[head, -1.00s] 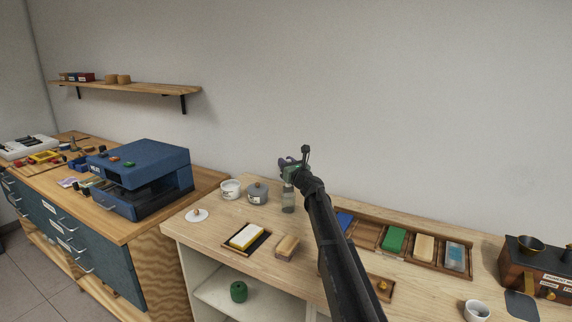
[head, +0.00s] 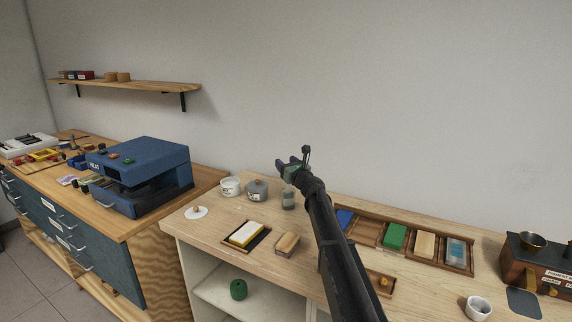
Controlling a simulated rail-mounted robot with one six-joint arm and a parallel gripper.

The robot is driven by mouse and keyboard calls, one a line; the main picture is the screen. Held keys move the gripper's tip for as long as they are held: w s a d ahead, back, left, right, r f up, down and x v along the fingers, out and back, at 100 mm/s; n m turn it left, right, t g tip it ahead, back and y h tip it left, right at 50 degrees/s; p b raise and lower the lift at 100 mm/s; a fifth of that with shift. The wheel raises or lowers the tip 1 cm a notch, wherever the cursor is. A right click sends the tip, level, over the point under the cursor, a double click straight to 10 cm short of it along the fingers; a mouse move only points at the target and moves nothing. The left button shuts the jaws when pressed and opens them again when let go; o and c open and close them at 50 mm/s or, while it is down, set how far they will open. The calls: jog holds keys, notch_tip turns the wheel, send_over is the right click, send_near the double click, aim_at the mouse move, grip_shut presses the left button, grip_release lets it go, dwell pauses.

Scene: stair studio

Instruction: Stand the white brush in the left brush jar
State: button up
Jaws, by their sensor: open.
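My gripper (head: 285,164) is open, held in the air above the back of the pale wooden bench, close to the wall. Nothing shows between its fingers. Just below it a small clear glass jar (head: 289,200) stands upright on the bench; the gripper looks apart from it. I cannot tell whether this is the left brush jar, and no label can be read. I cannot make out the white brush; it may be hidden behind my arm or too small to see.
Left of the glass jar stand a grey lidded pot (head: 257,191) and a white tub (head: 230,187). A white lid (head: 196,212), a yellow-white block (head: 246,234) and a wooden block (head: 287,244) lie in front. Right are a compartment tray (head: 367,233) and a white cup (head: 478,308).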

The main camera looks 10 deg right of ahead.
jog(key=b+v, duration=0.1)
jog(key=v, duration=0.9)
jog(key=shift+s+b, duration=0.2)
jog(key=shift+b, duration=0.15)
jog(key=shift+d, duration=0.1)
jog(key=s+a+r+n+g+y+p, duration=0.1)
jog(key=s+a+n+p, duration=0.1)
jog(key=s+a+n, duration=0.3)
jog(key=s+a+n+g+y+p, duration=0.1)
jog(key=a+n+g+y, duration=0.1)
jog(key=a, duration=0.5)
jog(key=s+a+r+n+g+y+p, duration=0.1)
jog(key=s+a+n+p, duration=0.1)
jog(key=s+a+n, duration=0.3)
jog(key=s+a+f+n+g, duration=0.2)
jog(key=s+a+n+g, duration=0.1)
jog(key=s+a+n, duration=0.25)
jog(key=s+d+f+n+g+h, duration=0.3)
jog(key=s+d, duration=0.3)
jog(key=s, duration=0.3)
jog(key=s+d+f+n+g+h, duration=0.4)
jog(key=s+d+f+n, duration=0.2)
jog(key=s, duration=0.4)
jog(key=s+d+f+n+g+h+p, duration=0.1)
jog(key=s+d+f+n+g+h, duration=0.3)
jog(key=s+d, duration=0.3)
jog(key=s+f+n, duration=0.1)
jog(key=s, duration=0.2)
jog(key=shift+s+d, duration=0.15)
jog(key=shift+s, duration=0.05)
